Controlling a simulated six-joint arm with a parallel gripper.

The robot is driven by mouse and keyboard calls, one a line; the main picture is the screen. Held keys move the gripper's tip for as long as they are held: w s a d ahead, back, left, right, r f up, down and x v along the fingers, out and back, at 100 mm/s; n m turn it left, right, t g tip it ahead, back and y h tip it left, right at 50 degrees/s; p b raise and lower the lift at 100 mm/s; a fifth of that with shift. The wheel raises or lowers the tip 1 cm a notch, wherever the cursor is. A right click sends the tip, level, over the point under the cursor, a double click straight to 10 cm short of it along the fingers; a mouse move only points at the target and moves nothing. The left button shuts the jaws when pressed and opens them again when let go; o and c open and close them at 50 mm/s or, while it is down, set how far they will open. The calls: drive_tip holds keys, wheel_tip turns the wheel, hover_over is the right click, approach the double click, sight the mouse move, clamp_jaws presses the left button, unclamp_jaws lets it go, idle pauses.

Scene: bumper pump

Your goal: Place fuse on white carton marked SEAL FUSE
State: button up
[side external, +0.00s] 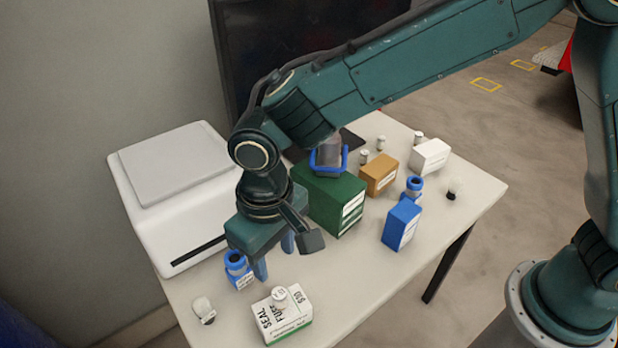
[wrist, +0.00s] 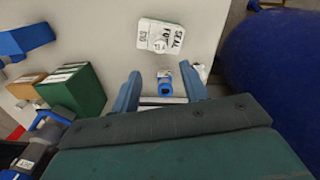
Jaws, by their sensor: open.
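The white carton (side external: 290,320) marked SEAL FUSE lies at the front of the table. It also shows at the top of the wrist view (wrist: 150,30). A small white-capped cylinder, which looks like a fuse (side external: 280,294), stands on the carton's top; it shows in the wrist view too (wrist: 159,46). My gripper (side external: 274,256) is open behind the carton, with its fingers pointing down and apart from it. In the wrist view, a blue piece with a white label (wrist: 165,86) appears between the open fingers (wrist: 162,82); the side view shows it left of them.
A white machine (side external: 170,185) stands at the left. A green box (side external: 335,205), a brown box (side external: 380,174), a blue box (side external: 402,222) and a white box (side external: 430,155) stand behind. A small clear-and-white piece (side external: 203,309) lies left of the carton. Several small cylinders stand at the back.

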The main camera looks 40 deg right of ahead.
drive_tip(key=s+d+r+m+t+y, duration=0.1)
drive_tip(key=d+r, duration=0.6)
drive_tip(key=d, duration=0.3)
drive_tip(key=s+d+r+t, duration=0.1)
drive_tip(key=d+r+t, duration=0.1)
drive_tip(key=d+r, duration=0.65)
drive_tip(key=s+d+m+t+h, duration=0.1)
drive_tip(key=s+d+m+t, duration=0.1)
drive_tip(key=s+d, duration=1.1)
drive_tip(key=shift+s+d+r+t, duration=0.2)
drive_tip(key=shift+d+t, duration=0.1)
drive_tip(key=shift+d, duration=0.2)
